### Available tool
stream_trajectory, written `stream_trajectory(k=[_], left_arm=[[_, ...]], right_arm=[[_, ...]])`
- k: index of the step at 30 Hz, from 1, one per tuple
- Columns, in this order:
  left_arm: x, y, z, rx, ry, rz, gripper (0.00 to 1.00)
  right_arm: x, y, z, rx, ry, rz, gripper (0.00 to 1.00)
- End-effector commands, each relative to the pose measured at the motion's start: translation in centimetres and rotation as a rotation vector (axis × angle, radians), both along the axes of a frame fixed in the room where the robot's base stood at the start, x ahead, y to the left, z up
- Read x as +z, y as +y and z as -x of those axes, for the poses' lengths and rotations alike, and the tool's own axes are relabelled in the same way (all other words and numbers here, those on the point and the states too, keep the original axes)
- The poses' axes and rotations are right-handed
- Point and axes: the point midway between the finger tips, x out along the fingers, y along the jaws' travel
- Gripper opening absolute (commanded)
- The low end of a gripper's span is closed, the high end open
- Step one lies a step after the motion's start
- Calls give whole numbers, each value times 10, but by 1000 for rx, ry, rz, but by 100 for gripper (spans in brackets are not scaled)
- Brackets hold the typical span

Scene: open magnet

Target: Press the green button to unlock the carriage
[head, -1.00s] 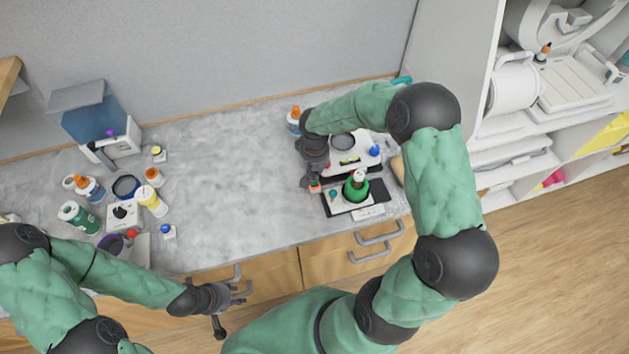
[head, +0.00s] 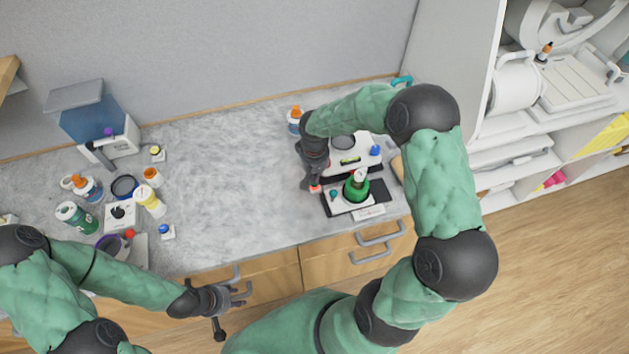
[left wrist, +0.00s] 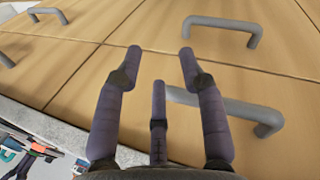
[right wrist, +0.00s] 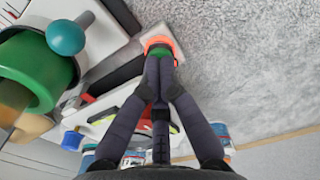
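The button is a small green piece with an orange-red collar, on a pale base in the right wrist view (right wrist: 159,44); in the head view its orange-red part (head: 315,189) shows at the left of the device. My right gripper (right wrist: 162,60) has its fingers drawn together, tips at the button and covering part of it. I cannot tell whether they press it. In the head view this gripper (head: 308,186) points down there. The device's dark base (head: 340,207) carries a large green round part (head: 355,187). My left gripper (left wrist: 162,65) is open and empty before the drawers.
A teal knob (right wrist: 66,37) stands close to the right gripper. A white instrument with a blue knob (head: 375,151) and an orange-capped bottle (head: 294,121) are behind. Several bottles and small devices crowd the counter's left; its middle (head: 230,170) is clear. Drawer handles (head: 370,253) jut out in front.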

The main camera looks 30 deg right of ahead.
Motion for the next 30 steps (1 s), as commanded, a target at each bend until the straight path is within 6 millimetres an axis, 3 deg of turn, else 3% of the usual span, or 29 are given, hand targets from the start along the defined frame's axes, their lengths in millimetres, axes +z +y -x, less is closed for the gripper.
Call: stream_trajectory(k=[18, 30], left_arm=[[-5, 0, 0, 0, 0, 0, 40], [14, 0, 0, 0, 0, 0, 40]], right_arm=[[-6, 0, 0, 0, 0, 0, 0], [25, 0, 0, -1, -1, 0, 0]])
